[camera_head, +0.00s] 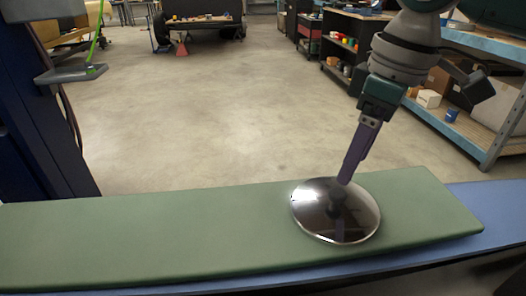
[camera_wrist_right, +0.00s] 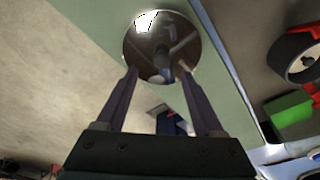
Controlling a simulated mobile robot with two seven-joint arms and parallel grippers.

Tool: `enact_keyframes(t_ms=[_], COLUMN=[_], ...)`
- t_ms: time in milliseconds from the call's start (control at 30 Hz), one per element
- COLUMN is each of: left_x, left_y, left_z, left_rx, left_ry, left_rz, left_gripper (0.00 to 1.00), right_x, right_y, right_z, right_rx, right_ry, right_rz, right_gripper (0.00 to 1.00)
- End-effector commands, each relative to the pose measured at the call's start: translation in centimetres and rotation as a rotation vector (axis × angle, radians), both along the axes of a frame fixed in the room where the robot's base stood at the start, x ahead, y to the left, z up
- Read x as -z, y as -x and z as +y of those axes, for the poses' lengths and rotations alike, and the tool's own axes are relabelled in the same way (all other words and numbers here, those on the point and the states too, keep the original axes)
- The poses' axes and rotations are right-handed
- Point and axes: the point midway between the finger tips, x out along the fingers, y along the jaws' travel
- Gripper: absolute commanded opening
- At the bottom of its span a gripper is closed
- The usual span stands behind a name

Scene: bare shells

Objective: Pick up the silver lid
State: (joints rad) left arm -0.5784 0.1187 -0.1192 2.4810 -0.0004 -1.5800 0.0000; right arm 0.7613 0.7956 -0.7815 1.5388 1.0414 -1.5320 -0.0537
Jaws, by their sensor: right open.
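The silver lid (camera_head: 310,217) is a round, shiny, shallow dome lying on the green padded bench top (camera_head: 150,235), right of its middle. Whether the fingertips touch the lid I cannot tell. My left gripper is not seen.
A blue surface (camera_head: 490,205) shows beyond and under the green pad's right end. The grey floor behind the bench is open. The pad left of the lid is bare.

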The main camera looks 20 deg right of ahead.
Motion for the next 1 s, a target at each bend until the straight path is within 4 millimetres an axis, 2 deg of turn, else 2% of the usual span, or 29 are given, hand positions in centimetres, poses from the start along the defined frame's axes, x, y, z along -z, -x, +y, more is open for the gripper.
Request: enact_keyframes(t_ms=[167,433,533,767,1000], left_x=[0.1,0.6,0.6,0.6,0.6], left_y=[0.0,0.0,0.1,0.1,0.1], left_z=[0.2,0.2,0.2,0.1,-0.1], left_rx=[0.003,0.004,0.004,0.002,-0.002], left_ry=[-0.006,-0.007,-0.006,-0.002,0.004], left_rz=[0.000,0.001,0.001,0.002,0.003], left_gripper=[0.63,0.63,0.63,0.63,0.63], right_x=[1.7,5.7,6.4,6.4,6.4], right_y=[-0.2,-0.6,-0.7,-0.8,-0.8], right_z=[0.2,0.9,1.0,0.9,0.9], right_rx=[-0.001,0.000,-0.002,-0.003,-0.002], right_ry=[0.000,0.001,0.002,0.002,0.002], right_rz=[0.000,0.001,-0.001,-0.003,-0.003], right_gripper=[0.69,0.69,0.69,0.69,0.42])
